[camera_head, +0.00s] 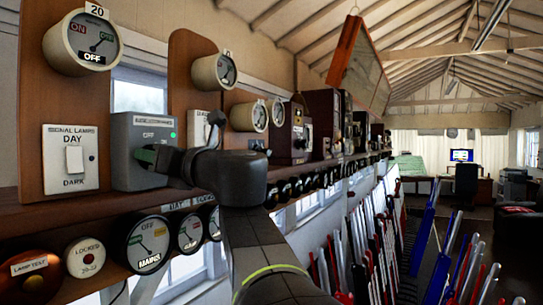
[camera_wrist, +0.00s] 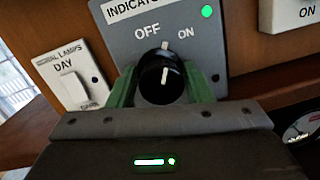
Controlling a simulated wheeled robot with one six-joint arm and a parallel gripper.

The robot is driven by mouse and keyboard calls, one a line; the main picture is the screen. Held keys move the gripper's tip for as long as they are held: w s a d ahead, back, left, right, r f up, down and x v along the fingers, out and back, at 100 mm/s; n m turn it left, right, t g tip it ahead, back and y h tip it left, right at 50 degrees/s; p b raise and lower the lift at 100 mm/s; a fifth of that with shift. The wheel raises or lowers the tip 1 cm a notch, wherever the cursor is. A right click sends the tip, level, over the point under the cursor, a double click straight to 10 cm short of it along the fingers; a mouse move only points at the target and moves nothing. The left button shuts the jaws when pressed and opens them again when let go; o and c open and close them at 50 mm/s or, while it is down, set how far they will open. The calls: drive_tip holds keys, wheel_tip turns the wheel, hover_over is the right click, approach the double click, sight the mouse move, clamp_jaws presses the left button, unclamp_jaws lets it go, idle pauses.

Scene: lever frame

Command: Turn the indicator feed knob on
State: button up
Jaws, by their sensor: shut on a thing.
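The indicator feed knob (camera_wrist: 160,76) is a round black knob with a white pointer line, on a grey box (camera_wrist: 115,45) labelled "INDICATOR", the rest of the label being cut off. OFF is printed at its upper left and ON at its upper right. The pointer stands roughly upright in the wrist view, between the two words. A green light (camera_wrist: 207,13) shows on the box at upper right. My gripper (camera_wrist: 163,88) has green fingers on both sides of the knob and is shut on it. In the head view the grey box (camera_head: 128,132) stands on the shelf, and my gripper hides the knob.
A white signal lamps switch plate (camera_head: 70,158) is close on the left of the box. Round gauges (camera_head: 148,243) hang below the shelf (camera_head: 90,209). Instruments line the shelf to the right, with a row of levers (camera_head: 425,230) below.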

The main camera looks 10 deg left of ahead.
drive_tip(key=shift+m, duration=0.3)
drive_tip(key=shift+r+m+t+h, duration=0.1)
drive_tip(key=shift+m+t+h, duration=0.2)
drive_tip(key=shift+m, duration=1.9)
drive_tip(key=o, duration=1.7)
drive_tip(key=shift+w+d, duration=0.2)
drive_tip(key=shift+w, duration=0.05)
drive_tip(key=shift+s+a, duration=0.1)
